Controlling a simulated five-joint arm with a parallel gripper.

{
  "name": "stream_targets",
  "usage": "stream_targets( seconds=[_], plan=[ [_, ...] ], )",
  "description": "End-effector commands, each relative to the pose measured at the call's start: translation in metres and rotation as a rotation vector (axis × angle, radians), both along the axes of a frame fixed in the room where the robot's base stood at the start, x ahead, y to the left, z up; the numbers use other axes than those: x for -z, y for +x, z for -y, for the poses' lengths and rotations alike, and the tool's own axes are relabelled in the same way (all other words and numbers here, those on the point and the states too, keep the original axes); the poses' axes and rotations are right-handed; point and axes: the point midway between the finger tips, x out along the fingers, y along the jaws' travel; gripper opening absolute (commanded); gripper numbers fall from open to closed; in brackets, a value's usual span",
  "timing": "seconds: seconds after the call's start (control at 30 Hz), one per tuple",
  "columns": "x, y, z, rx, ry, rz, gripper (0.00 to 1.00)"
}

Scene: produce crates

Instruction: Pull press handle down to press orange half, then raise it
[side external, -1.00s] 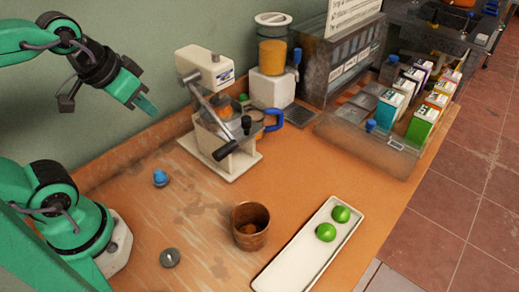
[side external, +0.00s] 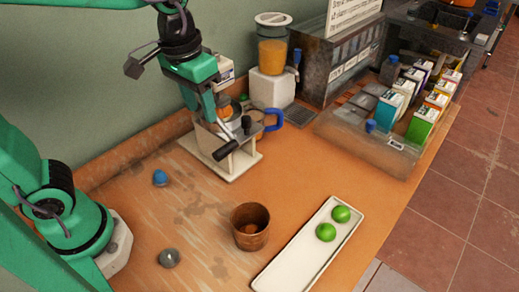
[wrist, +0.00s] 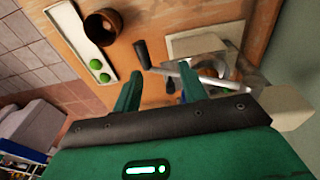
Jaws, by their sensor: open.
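The white press (side external: 238,160) stands on the wooden counter against the wall. A dark grip (side external: 225,150) sticks out at its front, with another dark knob (side external: 246,124) above it. Something orange (side external: 231,113) shows in the press, partly behind my gripper; I cannot tell its cut shape. My gripper (side external: 209,112) points down beside the upper part of the press. In the wrist view my two green fingers (wrist: 160,76) are apart, with nothing clearly held. A grey metal bar (wrist: 188,76) and a black grip (wrist: 143,54) lie just beyond them. I cannot tell whether they touch.
A brown cup (side external: 250,228) and a white tray (side external: 292,262) with two green limes stand in front. A juice dispenser (side external: 270,90) and a metal rack (side external: 340,65) are behind. A blue-handled jug (side external: 274,120) is right of the press.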

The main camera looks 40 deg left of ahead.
Motion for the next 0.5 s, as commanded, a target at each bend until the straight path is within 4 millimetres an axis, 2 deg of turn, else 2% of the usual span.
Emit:
stream_targets(
  seconds=[0.2,0.5],
  plan=[
    [0.008,0.015,0.032,0.002,0.029,-0.102,0.42],
    [0.012,0.021,0.047,-0.001,0.047,-0.145,0.42]
  ],
)
